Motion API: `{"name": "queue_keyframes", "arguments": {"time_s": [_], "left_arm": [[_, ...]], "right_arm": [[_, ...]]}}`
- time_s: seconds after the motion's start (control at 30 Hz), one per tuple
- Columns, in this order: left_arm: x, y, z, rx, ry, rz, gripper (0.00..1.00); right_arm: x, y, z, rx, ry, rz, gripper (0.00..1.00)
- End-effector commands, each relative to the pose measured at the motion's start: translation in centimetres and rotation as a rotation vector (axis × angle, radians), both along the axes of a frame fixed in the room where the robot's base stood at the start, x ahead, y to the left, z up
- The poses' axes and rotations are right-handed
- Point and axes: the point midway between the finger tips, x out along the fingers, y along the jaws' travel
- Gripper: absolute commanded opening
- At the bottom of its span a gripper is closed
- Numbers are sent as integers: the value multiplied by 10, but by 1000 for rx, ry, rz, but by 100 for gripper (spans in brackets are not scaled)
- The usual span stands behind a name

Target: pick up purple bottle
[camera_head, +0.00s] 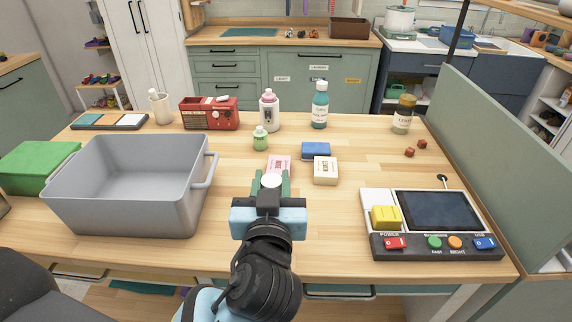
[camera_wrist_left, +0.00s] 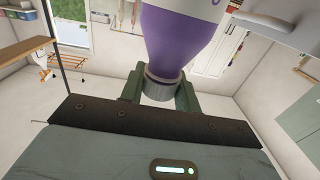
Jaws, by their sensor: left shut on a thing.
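My left gripper (camera_wrist_left: 161,92) is shut on the cap, with one green finger on each side. My right gripper is not in view.
A grey bin (camera_head: 125,205) stands left on the wooden table (camera_head: 330,225). A pink box (camera_head: 279,164) and a cream box (camera_head: 326,170) lie just beyond the gripper. A control panel (camera_head: 432,240) is at the right. Several bottles, including a teal one (camera_head: 320,108), stand farther back.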

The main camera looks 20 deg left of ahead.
Motion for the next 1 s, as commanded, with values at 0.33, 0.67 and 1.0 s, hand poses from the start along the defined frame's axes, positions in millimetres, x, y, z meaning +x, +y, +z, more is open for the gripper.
{"name": "queue_keyframes", "arguments": {"time_s": [0.33, 0.67, 1.0], "left_arm": [[-58, 2, 7, -1, -3, -2, 0], [-67, 2, 8, 0, -3, -1, 0], [-29, 30, 14, 9, 0, -8, 0]], "right_arm": [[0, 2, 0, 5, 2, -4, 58], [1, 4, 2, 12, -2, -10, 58], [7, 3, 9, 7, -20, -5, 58]]}}
